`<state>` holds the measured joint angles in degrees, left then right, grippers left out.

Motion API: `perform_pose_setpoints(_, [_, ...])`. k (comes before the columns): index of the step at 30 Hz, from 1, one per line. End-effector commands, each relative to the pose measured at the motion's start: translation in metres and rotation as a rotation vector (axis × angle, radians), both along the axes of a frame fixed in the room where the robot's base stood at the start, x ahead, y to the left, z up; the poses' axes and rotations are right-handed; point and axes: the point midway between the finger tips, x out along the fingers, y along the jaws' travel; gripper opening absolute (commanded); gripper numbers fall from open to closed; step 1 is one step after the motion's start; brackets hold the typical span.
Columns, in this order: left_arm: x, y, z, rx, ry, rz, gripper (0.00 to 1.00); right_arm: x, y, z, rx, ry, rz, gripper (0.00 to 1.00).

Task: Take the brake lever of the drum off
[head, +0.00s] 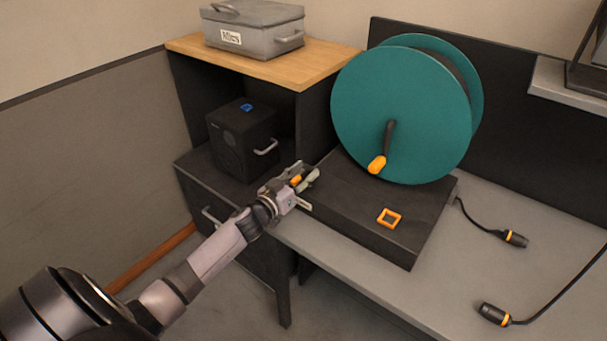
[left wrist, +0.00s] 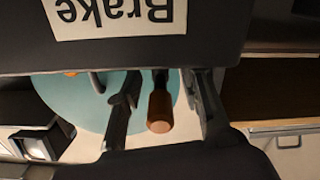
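The teal drum (head: 400,110) stands on a black base (head: 360,215) on the desk. The brake lever (left wrist: 160,108), with a brown-orange grip, points out beside a white label (left wrist: 110,15) reading "Brake", upside down in the left wrist view. My left gripper (head: 303,178) is at the left end of the base. In the left wrist view its fingers (left wrist: 163,105) are apart, one on each side of the lever, with gaps visible between. In the head view a small orange part (head: 296,180) of the lever shows between the fingers. My right gripper is not in view.
A crank with an orange knob (head: 377,165) is on the drum's face. An orange square frame (head: 389,218) lies on the base. A black box (head: 243,140) with a handle sits in the shelf to the left. Two cable plugs (head: 515,239) (head: 494,314) lie on the right.

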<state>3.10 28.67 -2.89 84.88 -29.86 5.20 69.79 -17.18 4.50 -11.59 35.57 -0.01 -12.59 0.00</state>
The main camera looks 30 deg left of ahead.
Motion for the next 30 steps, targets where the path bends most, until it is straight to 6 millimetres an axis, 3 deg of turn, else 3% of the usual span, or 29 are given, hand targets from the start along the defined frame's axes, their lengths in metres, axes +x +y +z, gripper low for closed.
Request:
perform_pose_setpoints(17, [-0.0004,-0.0008,0.0002,-0.001,0.000,-0.002,0.00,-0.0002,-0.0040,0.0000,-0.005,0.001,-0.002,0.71])
perform_pose_setpoints(30, [-0.0004,-0.0018,0.0000,-0.004,0.000,-0.004,0.00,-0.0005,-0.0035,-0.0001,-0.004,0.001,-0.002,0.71])
